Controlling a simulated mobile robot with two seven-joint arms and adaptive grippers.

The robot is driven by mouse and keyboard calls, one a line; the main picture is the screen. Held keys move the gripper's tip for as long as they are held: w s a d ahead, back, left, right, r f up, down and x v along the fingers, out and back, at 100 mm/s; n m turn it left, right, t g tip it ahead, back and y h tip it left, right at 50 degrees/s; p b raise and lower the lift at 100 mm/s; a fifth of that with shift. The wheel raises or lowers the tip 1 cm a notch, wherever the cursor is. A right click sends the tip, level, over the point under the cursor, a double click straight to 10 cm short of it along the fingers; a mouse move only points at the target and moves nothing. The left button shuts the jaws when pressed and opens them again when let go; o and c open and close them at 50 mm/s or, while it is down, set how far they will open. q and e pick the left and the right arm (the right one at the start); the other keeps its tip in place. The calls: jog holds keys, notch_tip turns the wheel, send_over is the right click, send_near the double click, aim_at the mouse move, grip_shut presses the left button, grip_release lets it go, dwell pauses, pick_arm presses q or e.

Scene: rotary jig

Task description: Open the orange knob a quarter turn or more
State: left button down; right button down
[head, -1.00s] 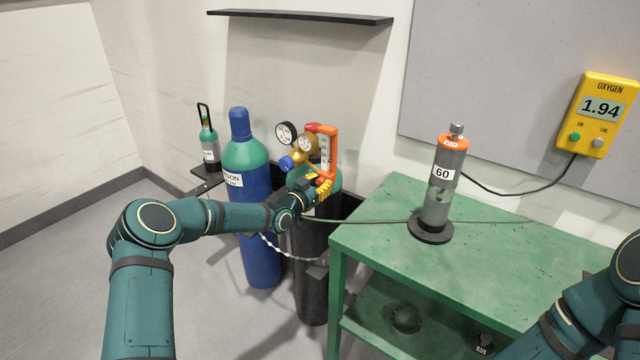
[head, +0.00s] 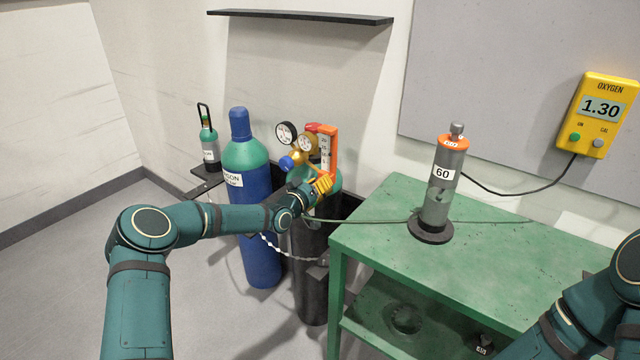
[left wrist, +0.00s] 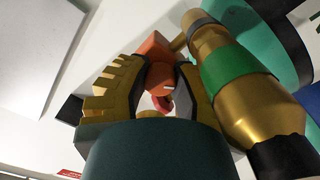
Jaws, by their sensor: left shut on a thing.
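The orange-framed flowmeter (head: 333,150) stands upright beside the brass regulator and its gauges (head: 305,144), on top of the dark cylinder. My left gripper (head: 322,186), with yellow fingers, is at the lower end of the flowmeter. It is shut on the orange knob, which the fingers hide in the head view. In the left wrist view an orange part (left wrist: 156,72), apparently the knob, lies between the two fingers of the left gripper (left wrist: 158,92). My right gripper is out of view; only its arm shows at the lower right.
A blue and green cylinder (head: 248,195) stands left of the dark cylinder (head: 314,265). A green table (head: 385,230) with a grey column marked 60 (head: 440,190) is close on the right. The yellow oxygen meter (head: 600,113) on the wall reads 1.30.

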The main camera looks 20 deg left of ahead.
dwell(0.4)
pick_arm(q)
jog(key=c, duration=0.7)
grip_release()
jog(key=v, duration=1.2)
